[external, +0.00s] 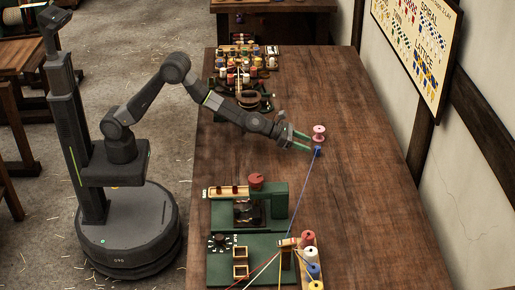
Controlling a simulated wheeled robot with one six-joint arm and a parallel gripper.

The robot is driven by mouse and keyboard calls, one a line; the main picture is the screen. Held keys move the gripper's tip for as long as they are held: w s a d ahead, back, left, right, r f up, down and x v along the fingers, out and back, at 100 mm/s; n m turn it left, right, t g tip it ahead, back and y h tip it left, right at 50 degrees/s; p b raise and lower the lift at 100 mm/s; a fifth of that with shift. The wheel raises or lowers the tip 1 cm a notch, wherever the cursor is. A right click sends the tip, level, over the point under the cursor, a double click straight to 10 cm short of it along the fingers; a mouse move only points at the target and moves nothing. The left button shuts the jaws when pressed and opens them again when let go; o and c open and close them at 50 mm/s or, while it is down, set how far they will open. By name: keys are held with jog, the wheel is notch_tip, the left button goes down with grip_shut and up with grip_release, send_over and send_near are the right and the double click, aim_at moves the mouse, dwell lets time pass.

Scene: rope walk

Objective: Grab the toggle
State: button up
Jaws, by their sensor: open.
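My gripper (310,144) is open above the wooden table, its two green-tinted fingers pointing right. A small blue piece (318,152), which looks like the toggle, is just beyond the fingertips, by the lower finger. A blue cord (305,195) runs from it down to the green machine at the front. A pink spool-shaped piece (319,132) is right above the blue piece, near the upper fingertip. I cannot tell whether the fingers touch either piece, or whether the blue piece rests on anything. Nothing is visible between the fingers.
A green machine (222,272) with red, white, blue and yellow spools stands at the table's front. Several small coloured spools (238,76) and a round dark device (262,99) sit at the back left. The table's right half (370,190) is clear beside the wall.

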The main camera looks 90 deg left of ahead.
aim_at(318, 147)
jog(key=shift+d+r+p+x, duration=0.15)
jog(key=shift+p+x, duration=0.6)
jog(key=shift+x, duration=0.4)
jog(key=shift+d+r+p+x, duration=0.15)
jog(key=shift+p+x, duration=0.6)
jog(key=shift+x, duration=1.15)
jog(key=shift+f, duration=0.1)
jog(key=c, duration=1)
